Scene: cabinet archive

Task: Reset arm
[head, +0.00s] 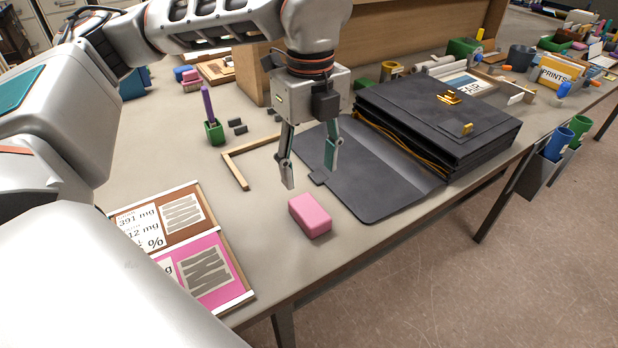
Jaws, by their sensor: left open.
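My left gripper (309,168) hangs over the table with its two fingers apart and nothing between them. It points down, above and behind a pink block (310,215) that lies on the table near the front edge. The fingers look clear of the block. A black accordion folder (440,115) with gold clasps lies to the right of the gripper. Its open flap (385,185) spreads flat on the table, partly behind the right finger. My right gripper does not show.
A wooden corner frame (236,170) and a green cup with a purple pen (213,130) stand left of the gripper. Printed cards (207,268) lie at the front left. A wooden cabinet (400,38) stands behind. The table (165,150) has free room at left.

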